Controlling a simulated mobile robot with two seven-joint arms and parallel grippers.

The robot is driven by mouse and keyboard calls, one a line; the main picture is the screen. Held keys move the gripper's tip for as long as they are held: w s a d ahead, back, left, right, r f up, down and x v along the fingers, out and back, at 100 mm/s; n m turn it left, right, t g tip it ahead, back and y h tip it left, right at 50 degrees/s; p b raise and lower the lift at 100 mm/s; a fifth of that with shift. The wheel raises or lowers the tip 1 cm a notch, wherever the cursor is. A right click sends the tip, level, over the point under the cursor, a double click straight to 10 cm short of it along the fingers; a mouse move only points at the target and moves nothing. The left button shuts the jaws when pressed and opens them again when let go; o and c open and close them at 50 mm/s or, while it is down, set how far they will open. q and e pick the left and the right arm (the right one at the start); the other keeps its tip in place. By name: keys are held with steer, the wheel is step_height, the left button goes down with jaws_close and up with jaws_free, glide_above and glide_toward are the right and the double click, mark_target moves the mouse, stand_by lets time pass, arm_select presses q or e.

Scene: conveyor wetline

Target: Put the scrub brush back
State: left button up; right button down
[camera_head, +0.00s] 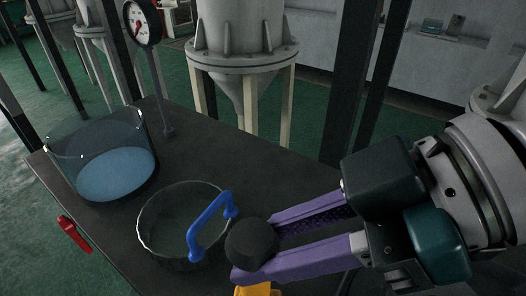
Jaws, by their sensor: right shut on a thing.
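My right gripper (257,250) reaches in from the right with purple fingers. It is shut on a dark round knob (251,241), just right of a clear round bowl (143,238) on the dark table. What lies under the knob is hidden, so I cannot tell whether it is the scrub brush's grip. A blue arched handle (209,222) shows at the bowl's right side, close to the knob. I cannot tell what it is fixed to. A yellow piece (257,289) shows below the lower finger, cut off by the frame edge. My left gripper is not in view.
A clear basin of blue liquid (116,174) stands at the table's left. A pressure gauge (142,22) on a post is behind it. A red lever (73,233) is at the table's left edge. The table's (205,153) back middle is clear; a grey hopper (241,60) stands beyond.

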steer(key=shift+f+b, duration=0.5)
steer(key=shift+f, duration=0.15)
stand_by(0.5)
steer(key=c, duration=0.7)
jaws_free()
steer(key=shift+o, duration=0.2)
steer(key=shift+d+r, duration=0.1)
steer(key=v, duration=0.9)
steer(key=shift+d+r, duration=0.25)
steer(key=shift+d, duration=0.05)
